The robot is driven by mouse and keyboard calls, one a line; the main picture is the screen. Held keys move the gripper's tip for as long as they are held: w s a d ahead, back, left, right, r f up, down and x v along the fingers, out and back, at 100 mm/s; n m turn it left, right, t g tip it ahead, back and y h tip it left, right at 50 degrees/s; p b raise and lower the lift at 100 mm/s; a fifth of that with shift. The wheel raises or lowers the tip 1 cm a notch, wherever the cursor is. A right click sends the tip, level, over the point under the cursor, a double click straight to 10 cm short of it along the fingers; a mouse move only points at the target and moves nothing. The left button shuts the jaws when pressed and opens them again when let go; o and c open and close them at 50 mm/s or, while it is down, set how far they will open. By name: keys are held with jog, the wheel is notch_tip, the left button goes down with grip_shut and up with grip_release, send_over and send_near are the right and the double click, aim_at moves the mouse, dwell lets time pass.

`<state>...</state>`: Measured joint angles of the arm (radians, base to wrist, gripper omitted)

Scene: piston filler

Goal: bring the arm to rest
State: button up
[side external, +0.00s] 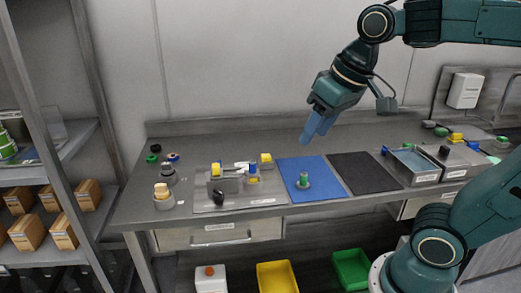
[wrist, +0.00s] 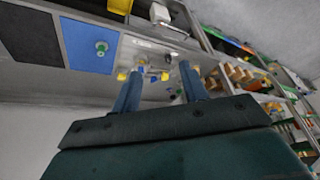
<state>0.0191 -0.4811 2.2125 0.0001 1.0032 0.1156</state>
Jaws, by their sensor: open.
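My gripper (side external: 318,126) hangs above the back of the workbench, over the blue mat's right side, with blue fingers pointing down and left. In the wrist view my gripper (wrist: 158,92) shows its two fingers apart, with nothing between them. It touches nothing. A small part with a green top (side external: 304,178) stands upright on the blue mat (side external: 322,187), well below the fingers. It also shows in the wrist view on the blue mat (wrist: 85,60).
A filler fixture (side external: 236,202) with yellow and blue parts stands left of the mat. A black mat (side external: 368,176) and a grey tray (side external: 412,162) lie to the right. Round parts (side external: 163,191) sit at the bench's left. A shelf with boxes (side external: 28,232) stands far left. The air around my gripper is clear.

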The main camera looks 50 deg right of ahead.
jog(key=s+f+n+t, duration=0.1)
jog(key=s+f, duration=0.4)
jog(key=s, duration=0.2)
jog(key=shift+a+n, duration=0.25)
jog(key=shift+n, duration=0.05)
